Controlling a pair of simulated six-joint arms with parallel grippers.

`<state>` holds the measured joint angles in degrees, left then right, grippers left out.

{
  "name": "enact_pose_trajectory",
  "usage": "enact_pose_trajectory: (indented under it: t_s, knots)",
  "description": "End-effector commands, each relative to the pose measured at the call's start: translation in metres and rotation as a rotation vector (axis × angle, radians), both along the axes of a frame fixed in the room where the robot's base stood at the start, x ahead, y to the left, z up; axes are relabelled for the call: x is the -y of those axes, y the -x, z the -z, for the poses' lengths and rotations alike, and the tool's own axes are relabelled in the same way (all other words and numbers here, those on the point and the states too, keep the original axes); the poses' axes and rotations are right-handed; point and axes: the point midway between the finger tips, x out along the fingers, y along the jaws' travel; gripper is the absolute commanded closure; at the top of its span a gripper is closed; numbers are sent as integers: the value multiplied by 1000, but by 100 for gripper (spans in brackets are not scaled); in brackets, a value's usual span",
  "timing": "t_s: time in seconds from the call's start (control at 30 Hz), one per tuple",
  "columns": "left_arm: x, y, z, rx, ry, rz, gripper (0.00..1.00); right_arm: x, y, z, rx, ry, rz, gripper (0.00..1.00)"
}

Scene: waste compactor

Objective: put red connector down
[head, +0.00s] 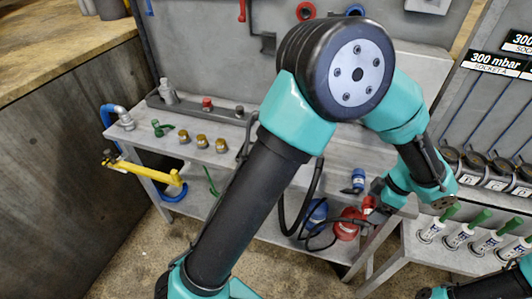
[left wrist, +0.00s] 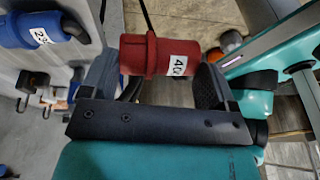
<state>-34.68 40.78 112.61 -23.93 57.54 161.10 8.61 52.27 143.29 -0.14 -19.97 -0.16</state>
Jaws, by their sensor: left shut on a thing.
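The red connector (left wrist: 150,55), a short cylinder with a white label reading 40, is between the two fingers of my left gripper (left wrist: 155,75) in the left wrist view. The gripper is shut on it. In the head view my left gripper (head: 374,197) is at the right end of the grey bench, and a small red part of the connector (head: 368,204) shows beside it. Whether the connector touches the bench cannot be told. Part of my right gripper (head: 438,292) shows at the bottom right edge of the head view; its fingers are not clear.
A blue connector (head: 357,180) lies near my left gripper; a labelled blue one (left wrist: 35,28) shows in the wrist view. A red reel (head: 347,225) sits on the lower shelf. Brass fittings (head: 202,141) stand left on the bench. White-and-green tools (head: 438,225) stand on the right shelf.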

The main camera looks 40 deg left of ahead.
Motion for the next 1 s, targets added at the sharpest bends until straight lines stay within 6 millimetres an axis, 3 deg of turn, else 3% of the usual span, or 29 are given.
enact_pose_trajectory:
  t_s: [0.6, 0.77, 1.0]
  knots:
    - [-2, -4, 0, -8, -16, -17, 50, 0, 0, 0, 0, 0, 0, 57]
    - [-2, -26, 3, -8, -16, -19, 50, 0, 0, 0, 0, 0, 0, 57]
    - [-3, -76, 8, -7, -16, -18, 50, 0, 0, 0, 0, 0, 0, 57]
